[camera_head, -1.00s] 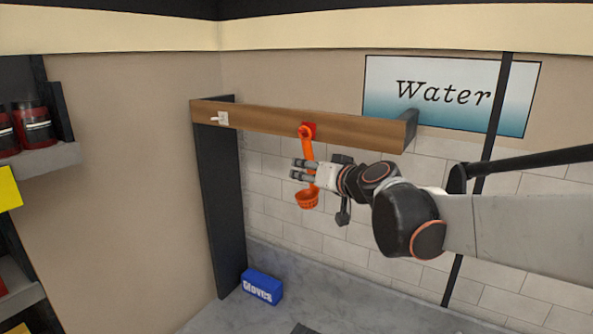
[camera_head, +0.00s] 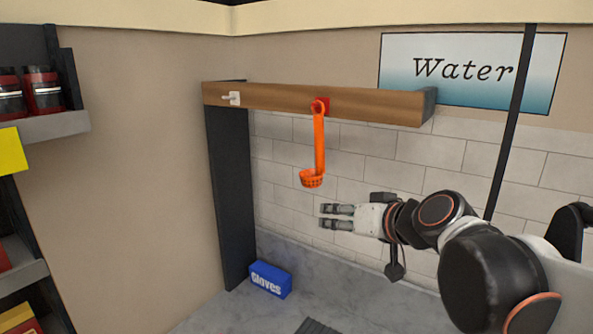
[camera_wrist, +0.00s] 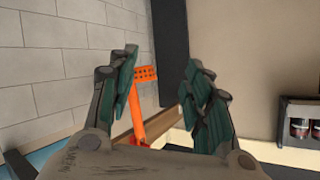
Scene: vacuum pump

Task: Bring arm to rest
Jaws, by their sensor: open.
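My gripper (camera_head: 338,216) is open and empty in the head view, pointing left, below and to the right of the orange ladle. The orange ladle (camera_head: 319,145) hangs by its top from a red holder (camera_head: 321,107) on the wooden beam, apart from my gripper. In the wrist view the fingers (camera_wrist: 158,95) are spread, and the orange ladle (camera_wrist: 138,118) shows between them, farther off.
The wooden beam (camera_head: 280,99) runs along the wall and bears a white hook (camera_head: 232,98). A blue Gloves box (camera_head: 270,279) sits on the grey counter. A shelf with red jars (camera_head: 42,92) stands at the left. A dark post (camera_head: 228,190) stands in the corner.

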